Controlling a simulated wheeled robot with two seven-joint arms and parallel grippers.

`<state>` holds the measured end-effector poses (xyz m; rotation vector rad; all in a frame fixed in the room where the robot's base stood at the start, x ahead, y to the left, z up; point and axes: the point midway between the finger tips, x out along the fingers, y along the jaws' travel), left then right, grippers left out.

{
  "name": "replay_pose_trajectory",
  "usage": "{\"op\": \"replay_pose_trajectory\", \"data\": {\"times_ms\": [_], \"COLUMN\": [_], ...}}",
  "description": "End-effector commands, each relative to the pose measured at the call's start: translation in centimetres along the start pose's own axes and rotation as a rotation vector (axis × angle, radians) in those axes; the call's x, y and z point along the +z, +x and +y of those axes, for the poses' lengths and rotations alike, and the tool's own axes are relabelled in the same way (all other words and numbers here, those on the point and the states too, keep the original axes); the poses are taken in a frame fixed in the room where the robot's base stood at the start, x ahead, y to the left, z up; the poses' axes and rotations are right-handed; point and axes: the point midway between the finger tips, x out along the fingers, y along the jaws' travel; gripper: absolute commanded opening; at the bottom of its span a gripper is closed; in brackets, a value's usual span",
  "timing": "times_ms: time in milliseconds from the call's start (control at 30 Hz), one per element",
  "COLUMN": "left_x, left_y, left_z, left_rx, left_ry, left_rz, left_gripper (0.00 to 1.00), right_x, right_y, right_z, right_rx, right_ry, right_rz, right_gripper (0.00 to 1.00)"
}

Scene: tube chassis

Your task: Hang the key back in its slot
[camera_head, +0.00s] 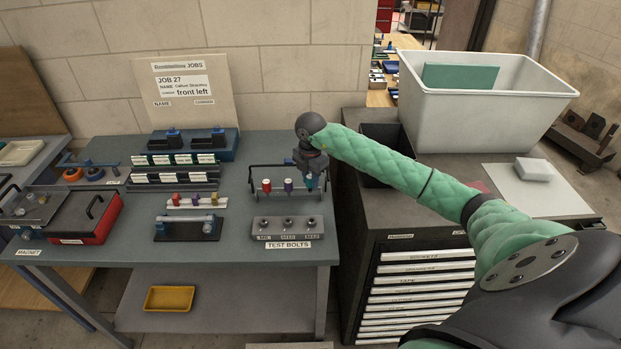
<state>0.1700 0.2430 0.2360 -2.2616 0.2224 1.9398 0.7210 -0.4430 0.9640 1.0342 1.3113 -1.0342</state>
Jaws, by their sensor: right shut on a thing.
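A small dark rack (258,181) stands at the right end of the grey-blue bench. A red-topped key (266,186) and a purple-topped key (288,185) sit in it side by side. My right gripper (310,174) points down at the rack's right end and is shut on a teal key (310,184). The teal key is upright, in line with the other two. Its upper part is hidden by the gripper, and I cannot tell whether it is seated in its slot. My left gripper is out of view.
A test bolts block (287,228) lies just in front of the rack. Coloured pieces on a strip (197,202) and a blue-based fixture (195,146) are to the left. A dark drawer cabinet (420,240) with a large white bin (480,115) stands close on the right.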

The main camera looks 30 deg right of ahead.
Motion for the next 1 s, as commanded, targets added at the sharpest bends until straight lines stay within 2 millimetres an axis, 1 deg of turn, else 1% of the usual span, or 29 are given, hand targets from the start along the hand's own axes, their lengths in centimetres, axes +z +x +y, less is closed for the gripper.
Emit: {"op": "replay_pose_trajectory", "data": {"times_ms": [33, 600, 733, 767, 800, 867, 900, 1000], "left_x": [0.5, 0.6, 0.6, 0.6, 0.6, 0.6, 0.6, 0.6], "left_y": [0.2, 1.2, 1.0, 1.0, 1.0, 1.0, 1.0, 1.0], "left_z": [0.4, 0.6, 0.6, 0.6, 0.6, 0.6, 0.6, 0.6], "left_rx": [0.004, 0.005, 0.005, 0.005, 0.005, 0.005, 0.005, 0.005], "left_ry": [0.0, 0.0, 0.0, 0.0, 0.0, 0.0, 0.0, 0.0], "left_rz": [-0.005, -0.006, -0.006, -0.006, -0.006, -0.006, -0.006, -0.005], "left_gripper": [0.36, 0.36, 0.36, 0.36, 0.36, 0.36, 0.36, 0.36], "right_x": [0.0, 0.0, 0.0, 0.0, 0.0, 0.0, 0.0, 0.0], "right_y": [0.3, 1.6, 1.5, 1.5, 1.5, 1.5, 1.5, 1.5], "right_z": [0.0, 0.0, 0.0, 0.0, 0.0, 0.0, 0.0, 0.0], "right_rx": [0.0, 0.0, 0.0, 0.0, 0.0, 0.0, 0.0, 0.0], "right_ry": [0.0, 0.0, 0.0, 0.0, 0.0, 0.0, 0.0, 0.0], "right_rz": [0.0, 0.0, 0.0, 0.0, 0.0, 0.0, 0.0, 0.0], "right_gripper": [0.0, 0.0, 0.0, 0.27, 0.34, 0.46, 0.5, 0.5]}}
